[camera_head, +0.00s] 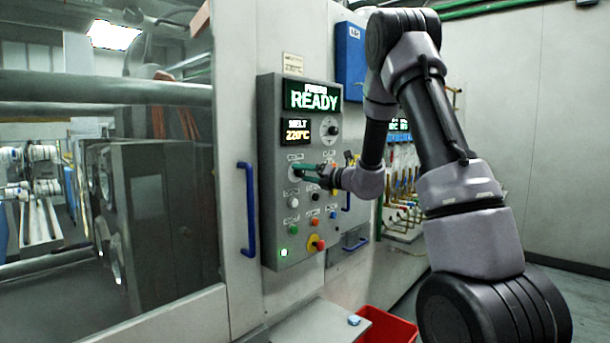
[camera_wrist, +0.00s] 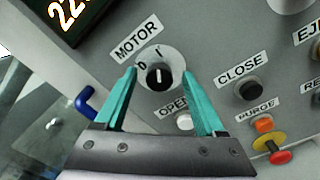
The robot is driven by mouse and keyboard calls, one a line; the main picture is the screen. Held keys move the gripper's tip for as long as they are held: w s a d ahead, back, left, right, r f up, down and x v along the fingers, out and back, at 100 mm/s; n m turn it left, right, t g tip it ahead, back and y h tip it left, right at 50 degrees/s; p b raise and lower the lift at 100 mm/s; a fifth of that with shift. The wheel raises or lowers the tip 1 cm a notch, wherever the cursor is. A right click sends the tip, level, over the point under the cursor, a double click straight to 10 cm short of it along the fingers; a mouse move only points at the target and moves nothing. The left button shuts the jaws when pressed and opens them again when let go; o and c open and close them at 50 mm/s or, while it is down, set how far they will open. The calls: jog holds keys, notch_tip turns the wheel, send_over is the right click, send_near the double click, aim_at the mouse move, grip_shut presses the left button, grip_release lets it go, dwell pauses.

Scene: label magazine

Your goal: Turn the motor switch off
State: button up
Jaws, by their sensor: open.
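The motor switch (camera_wrist: 159,77) is a black rotary knob on a pale round plate under a MOTOR label, with 0 and I marks. In the wrist view its white pointer line stands near upright in the picture, between the two marks; I cannot tell exactly which it meets. My gripper (camera_wrist: 160,85) has two teal fingers, open, one on each side of the switch plate. It also shows in the head view (camera_head: 307,172), in front of the grey control panel (camera_head: 270,215), where it hides the switch. I cannot tell whether the fingers touch the panel.
Other controls lie close by: the white OPEN button (camera_wrist: 184,121), the black CLOSE button (camera_wrist: 250,90), the orange PURGE button (camera_wrist: 264,124) and a red stop button (camera_wrist: 280,157). A blue handle (camera_head: 248,210) is left of the panel. A red bin (camera_head: 385,325) stands below.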

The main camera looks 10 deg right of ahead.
grip_shut()
jog(key=shift+n, duration=0.5)
jog(key=n, duration=0.5)
jog(key=shift+n, duration=0.3)
jog(key=n, duration=0.3)
jog(key=shift+s+n, duration=0.1)
jog(key=shift+n, duration=1.9)
grip_release()
